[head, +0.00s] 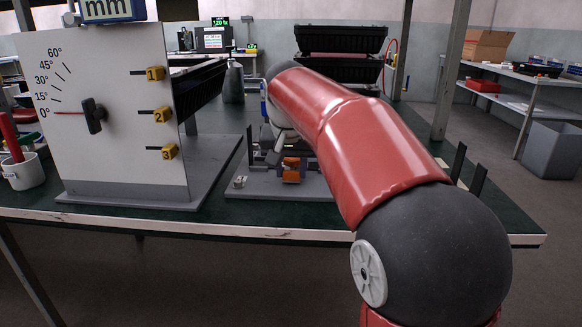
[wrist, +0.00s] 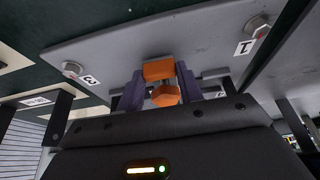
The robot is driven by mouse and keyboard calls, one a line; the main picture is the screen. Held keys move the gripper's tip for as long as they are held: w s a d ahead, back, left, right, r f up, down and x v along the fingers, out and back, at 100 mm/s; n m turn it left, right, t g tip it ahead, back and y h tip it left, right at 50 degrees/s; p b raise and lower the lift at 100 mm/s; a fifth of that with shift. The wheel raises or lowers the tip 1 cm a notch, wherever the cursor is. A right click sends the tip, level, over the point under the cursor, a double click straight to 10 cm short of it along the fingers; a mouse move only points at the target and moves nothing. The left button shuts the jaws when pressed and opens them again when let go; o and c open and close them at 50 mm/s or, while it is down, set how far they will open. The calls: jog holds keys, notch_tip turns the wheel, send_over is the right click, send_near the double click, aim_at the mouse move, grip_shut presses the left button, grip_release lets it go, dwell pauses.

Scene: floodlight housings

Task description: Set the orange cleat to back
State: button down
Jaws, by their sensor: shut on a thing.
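The orange cleat (head: 291,171) sits on a grey plate (head: 320,188) on the bench, partly behind my arm in the head view. In the wrist view the cleat (wrist: 166,97) shows between the dark purple fingers of my gripper (wrist: 160,88), with an orange block (wrist: 158,69) just beyond. My gripper is shut on the cleat. In the head view my gripper is mostly hidden by my red arm. I cannot tell which position the cleat is turned to.
A white panel (head: 110,150) with an angle dial and yellow numbered tags stands left of the plate. A white mug (head: 24,172) is at far left. Bolts and white labels lie on the plate (wrist: 200,45). Dark upright posts (head: 460,160) stand at right.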

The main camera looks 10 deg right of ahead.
jog(key=shift+s+a+b, duration=0.2)
jog(key=shift+s, duration=0.45)
jog(key=shift+s+a+b, duration=0.2)
jog(key=shift+s, duration=0.4)
jog(key=c, duration=0.9)
grip_release()
jog(key=shift+s, duration=0.1)
jog(key=shift+r, duration=0.1)
jog(key=p+v, duration=0.1)
jog(key=v, duration=0.6)
jog(key=shift+s+a+r, duration=0.1)
jog(key=shift+s+r, duration=0.05)
jog(key=shift+r, duration=0.15)
jog(key=s+f+n, duration=0.1)
jog(key=s+f, duration=0.5)
jog(key=s, duration=0.1)
jog(key=s+d+f+n+t+y, duration=0.1)
jog(key=s+f, duration=0.6)
jog(key=s, duration=0.1)
jog(key=s+d+f+n, duration=0.1)
jog(key=s+f, duration=0.6)
jog(key=s, duration=0.1)
jog(key=shift+n, duration=0.3)
